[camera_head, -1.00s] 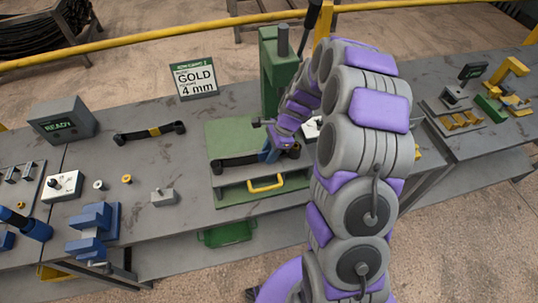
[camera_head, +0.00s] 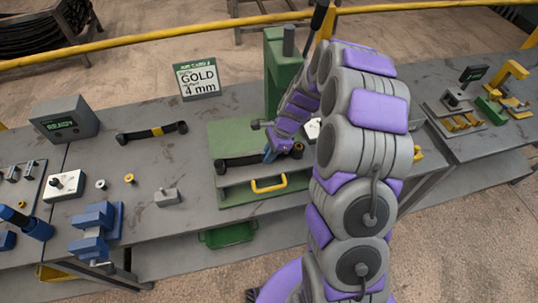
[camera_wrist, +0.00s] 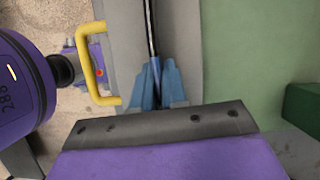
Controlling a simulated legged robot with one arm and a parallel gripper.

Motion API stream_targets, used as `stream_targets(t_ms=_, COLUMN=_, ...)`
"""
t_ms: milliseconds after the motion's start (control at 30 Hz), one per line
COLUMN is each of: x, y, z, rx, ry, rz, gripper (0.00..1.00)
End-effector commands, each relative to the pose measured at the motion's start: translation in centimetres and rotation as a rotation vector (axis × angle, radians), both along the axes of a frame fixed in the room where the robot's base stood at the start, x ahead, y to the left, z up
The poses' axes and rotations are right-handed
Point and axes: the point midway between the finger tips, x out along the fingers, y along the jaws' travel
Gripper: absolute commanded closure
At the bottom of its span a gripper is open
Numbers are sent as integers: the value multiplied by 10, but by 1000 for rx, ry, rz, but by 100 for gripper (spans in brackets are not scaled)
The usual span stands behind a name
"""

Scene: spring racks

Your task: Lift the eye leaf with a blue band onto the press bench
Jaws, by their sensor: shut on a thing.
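A dark eye leaf (camera_head: 240,161) is over the front of the green press bench (camera_head: 228,132), its left eye to the left. My gripper (camera_head: 269,154) is at the leaf's right part. In the wrist view its blue fingers (camera_wrist: 155,84) are shut on the leaf's dark bar (camera_wrist: 151,28). Whether the leaf touches the bench cannot be told. My arm hides the right of the press.
A leaf with a yellow band (camera_head: 154,132) lies on the grey table to the left. A yellow handle (camera_head: 268,184) juts out at the press front. A sign reading GOLD 4 mm (camera_head: 197,77) stands behind. Blue fixtures (camera_head: 97,225) stand at front left.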

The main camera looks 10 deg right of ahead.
Motion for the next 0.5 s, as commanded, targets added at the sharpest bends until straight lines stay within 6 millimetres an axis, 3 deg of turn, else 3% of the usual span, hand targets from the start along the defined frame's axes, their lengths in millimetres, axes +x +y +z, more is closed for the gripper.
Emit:
stream_targets(t_ms=267, x=0, y=0, z=2, rx=2, ry=1, rz=1, gripper=100)
stream_targets(t_ms=500, x=0, y=1, z=22, rx=1, ry=-3, rz=0, gripper=100)
